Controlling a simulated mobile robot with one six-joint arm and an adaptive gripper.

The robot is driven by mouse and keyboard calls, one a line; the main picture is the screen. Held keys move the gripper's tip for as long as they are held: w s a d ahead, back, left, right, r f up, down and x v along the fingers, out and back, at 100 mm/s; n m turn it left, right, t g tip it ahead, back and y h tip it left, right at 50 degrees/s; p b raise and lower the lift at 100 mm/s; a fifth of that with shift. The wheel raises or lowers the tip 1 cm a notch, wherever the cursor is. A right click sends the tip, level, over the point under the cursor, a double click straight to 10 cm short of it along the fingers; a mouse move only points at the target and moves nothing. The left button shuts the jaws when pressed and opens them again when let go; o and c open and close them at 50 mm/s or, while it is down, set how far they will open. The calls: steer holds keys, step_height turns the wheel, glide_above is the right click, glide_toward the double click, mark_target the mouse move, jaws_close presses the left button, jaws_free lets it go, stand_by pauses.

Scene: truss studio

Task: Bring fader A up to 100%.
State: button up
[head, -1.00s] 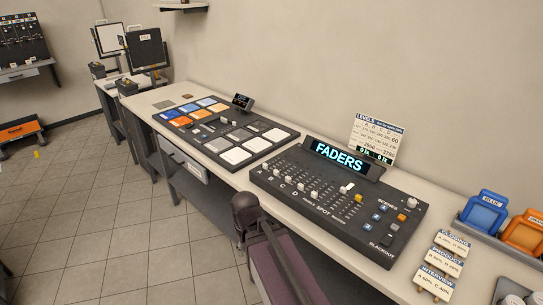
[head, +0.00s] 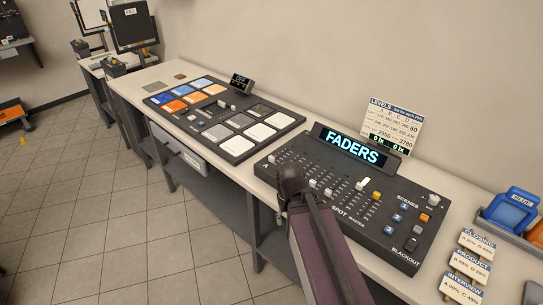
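The fader console (head: 345,230) is a dark desk on the long bench, with a lit FADERS display (head: 352,150) at its back. Fader A (head: 271,158) is the leftmost slider, with a pale cap near the front left edge, low in its slot. The letter A is printed just in front of it. The caps of faders B and C are partly or wholly hidden by my arm (head: 318,245), whose dark joint overlaps the console's front edge in the picture. The fingers of my gripper cannot be made out.
A LEVELS card (head: 390,125) stands behind the display. A second panel with coloured pads (head: 225,120) lies to the left. Cue cards (head: 470,262) and a blue item (head: 512,208) are at the right. Open tiled floor (head: 100,215) lies in front of the bench.

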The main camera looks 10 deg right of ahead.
steer(key=shift+s+r, duration=0.1)
step_height(320, 180, up, 15)
steer(key=n+p, duration=0.7)
steer(key=p, duration=0.8)
glide_above(271, 156)
steer(key=shift+s, duration=0.1)
steer(key=shift+f, duration=0.25)
step_height(271, 156, down, 14)
steer(key=b, duration=1.4)
steer(key=shift+r, duration=0.25)
jaws_close()
